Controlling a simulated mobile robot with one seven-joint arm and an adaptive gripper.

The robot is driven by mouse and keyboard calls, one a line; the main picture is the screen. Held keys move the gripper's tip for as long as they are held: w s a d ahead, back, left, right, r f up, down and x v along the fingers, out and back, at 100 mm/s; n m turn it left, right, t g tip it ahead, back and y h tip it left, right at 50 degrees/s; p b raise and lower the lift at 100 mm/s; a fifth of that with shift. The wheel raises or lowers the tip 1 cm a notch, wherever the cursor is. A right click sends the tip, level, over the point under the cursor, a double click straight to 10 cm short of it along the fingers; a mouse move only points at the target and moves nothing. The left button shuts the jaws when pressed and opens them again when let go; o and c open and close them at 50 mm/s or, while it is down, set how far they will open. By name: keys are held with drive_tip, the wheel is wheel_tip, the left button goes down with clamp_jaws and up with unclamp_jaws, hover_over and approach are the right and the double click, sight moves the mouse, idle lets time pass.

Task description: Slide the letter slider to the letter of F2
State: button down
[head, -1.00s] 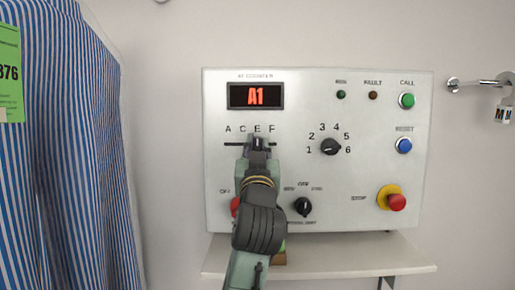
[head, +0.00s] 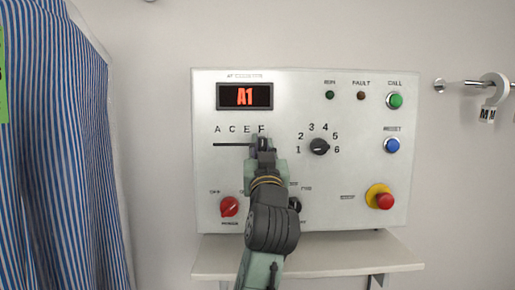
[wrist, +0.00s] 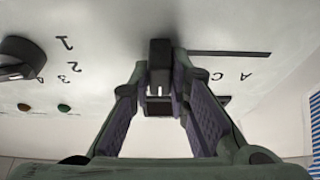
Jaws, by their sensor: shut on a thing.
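The letter slider's black knob (wrist: 160,55) is between my fingers in the wrist view. In the head view my gripper (head: 263,146) is shut on it, just below the letter F (head: 262,129). The slider's dark slot (head: 231,144) runs left from my gripper, under A, C and E. Its right end is hidden behind my gripper. In the wrist view A and C show to the right of my gripper (wrist: 160,98), and E and F are hidden. The red display (head: 245,96) reads A1.
The number knob (head: 319,147) stands to the right of my gripper, its pointer near 1. A red knob (head: 229,206) and a black knob (head: 295,204) sit lower, the black one partly hidden by my arm. A shelf (head: 330,262) juts out below. Striped shirts (head: 60,160) hang left.

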drive_tip(key=c, duration=1.5)
unclamp_jaws()
drive_tip(key=shift+d, duration=0.35)
drive_tip(key=shift+s+a, duration=0.1)
drive_tip(key=v, duration=1.2)
drive_tip(key=shift+f, duration=0.1)
